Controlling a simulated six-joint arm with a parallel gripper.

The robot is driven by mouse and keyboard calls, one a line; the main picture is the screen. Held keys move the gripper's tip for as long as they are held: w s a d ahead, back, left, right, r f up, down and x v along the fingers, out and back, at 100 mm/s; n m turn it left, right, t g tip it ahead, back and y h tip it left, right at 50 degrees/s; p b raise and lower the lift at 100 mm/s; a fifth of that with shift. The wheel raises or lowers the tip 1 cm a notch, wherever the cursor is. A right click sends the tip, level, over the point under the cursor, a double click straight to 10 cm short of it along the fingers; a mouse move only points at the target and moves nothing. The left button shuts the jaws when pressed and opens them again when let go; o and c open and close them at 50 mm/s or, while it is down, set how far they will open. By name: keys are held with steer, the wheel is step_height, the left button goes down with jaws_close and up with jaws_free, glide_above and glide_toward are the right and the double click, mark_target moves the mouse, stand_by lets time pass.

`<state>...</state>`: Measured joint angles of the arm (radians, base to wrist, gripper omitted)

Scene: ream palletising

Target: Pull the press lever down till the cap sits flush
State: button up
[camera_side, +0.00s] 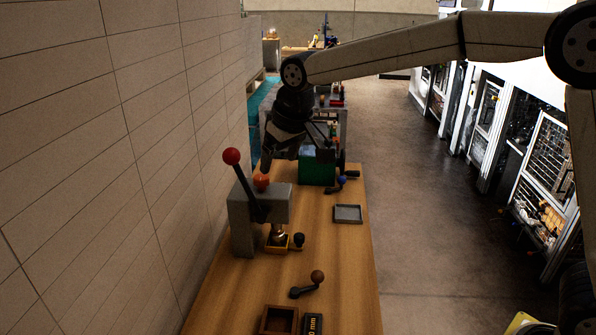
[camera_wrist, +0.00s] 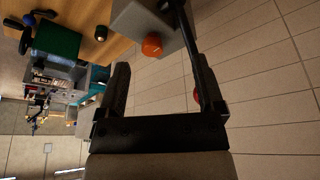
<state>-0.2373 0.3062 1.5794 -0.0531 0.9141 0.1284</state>
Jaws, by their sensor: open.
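The grey press (camera_side: 262,215) stands on the wooden bench beside the tiled wall. Its dark lever (camera_side: 247,190) points up and to the left, ending in a red ball (camera_side: 231,156). In the wrist view the lever (camera_wrist: 186,28) passes by the right finger, and the red ball (camera_wrist: 196,96) is partly hidden behind that finger. An orange-red knob (camera_wrist: 152,44) sits on the press body. My gripper (camera_side: 268,166) is open and empty above and behind the press. A brass-coloured piece (camera_side: 278,231) shows under the press head; whether the cap is flush cannot be seen.
A grey tray (camera_side: 348,214) and a green box (camera_side: 317,168) lie farther back on the bench (camera_side: 345,265). A small handle with a brown ball (camera_side: 317,277) and a wooden box (camera_side: 279,320) are at the front. The tiled wall (camera_side: 150,140) is close on the left.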

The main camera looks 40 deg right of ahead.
glide_toward(233, 149)
step_height(233, 149, down, 3)
steer(key=shift+w+r, duration=0.2)
steer(key=shift+w, duration=0.05)
steer(key=shift+f, duration=0.1)
steer(key=shift+t, duration=0.3)
steer(key=shift+x, duration=3.8)
steer(key=shift+a, duration=0.1)
jaws_close()
